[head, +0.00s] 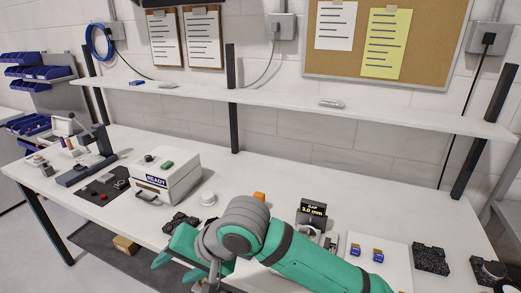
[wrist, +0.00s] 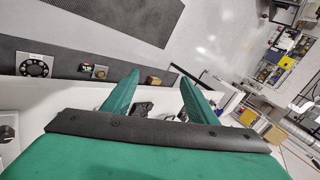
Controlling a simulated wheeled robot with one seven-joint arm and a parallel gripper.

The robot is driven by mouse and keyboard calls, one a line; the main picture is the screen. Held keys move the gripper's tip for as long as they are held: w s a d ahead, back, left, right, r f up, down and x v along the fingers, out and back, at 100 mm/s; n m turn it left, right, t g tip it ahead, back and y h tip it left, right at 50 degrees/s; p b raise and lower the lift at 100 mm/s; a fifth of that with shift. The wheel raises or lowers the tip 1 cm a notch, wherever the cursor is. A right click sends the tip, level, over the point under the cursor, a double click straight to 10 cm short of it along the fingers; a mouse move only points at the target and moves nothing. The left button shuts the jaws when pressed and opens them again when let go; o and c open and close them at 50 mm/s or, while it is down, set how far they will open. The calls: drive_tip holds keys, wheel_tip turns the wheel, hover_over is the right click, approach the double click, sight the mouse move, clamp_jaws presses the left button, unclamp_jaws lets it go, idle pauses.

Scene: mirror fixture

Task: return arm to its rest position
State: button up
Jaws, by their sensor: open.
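My gripper (head: 172,268) is in the lower middle of the head view, at the end of my green and grey arm. It is in front of the white workbench (head: 270,176), near its front edge. In the wrist view my gripper (wrist: 160,78) shows two green fingers spread apart with nothing between them. The arm is bent, with its grey joint over the bench's front part, and hides some of the bench behind it.
A white box marked READY (head: 168,178) stands left of the arm. A black display reading 3.0 mm (head: 313,212) and black blocks (head: 431,258) stand to the right. A long shelf (head: 290,98) runs above the bench. The bench's back strip is largely clear.

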drive_tip(key=w+a+r+t+y, duration=0.3)
drive_tip(key=a+r+t+y, duration=0.1)
drive_tip(key=a+r+y, duration=0.4)
drive_tip(key=w+d+f+m+t, duration=0.2)
drive_tip(key=w+d+m+t, duration=0.15)
drive_tip(key=t, duration=0.45)
drive_tip(key=s+d+f+m+t+h, duration=0.2)
drive_tip(key=s+d+f+m+h, duration=0.15)
drive_tip(key=d+f+h, duration=0.45)
drive_tip(key=s+d+f+m+t+h, duration=0.25)
drive_tip(key=s+d+f+h, duration=0.2)
drive_tip(key=f, duration=0.65)
drive_tip(key=s+d+f+n+g+h, duration=0.1)
drive_tip(key=s+d+f+n, duration=0.2)
drive_tip(key=s, duration=0.6)
drive_tip(key=s+d+f+n+g+h, duration=0.1)
drive_tip(key=s+d+f+n, duration=0.2)
drive_tip(key=s, duration=0.6)
drive_tip(key=s+d+f+n+g+h, duration=0.1)
drive_tip(key=s+d+f+n, duration=0.3)
drive_tip(key=s, duration=0.5)
drive_tip(key=shift+d+f, duration=0.3)
drive_tip(key=shift+f, duration=0.4)
drive_tip(key=shift+g+h, duration=0.25)
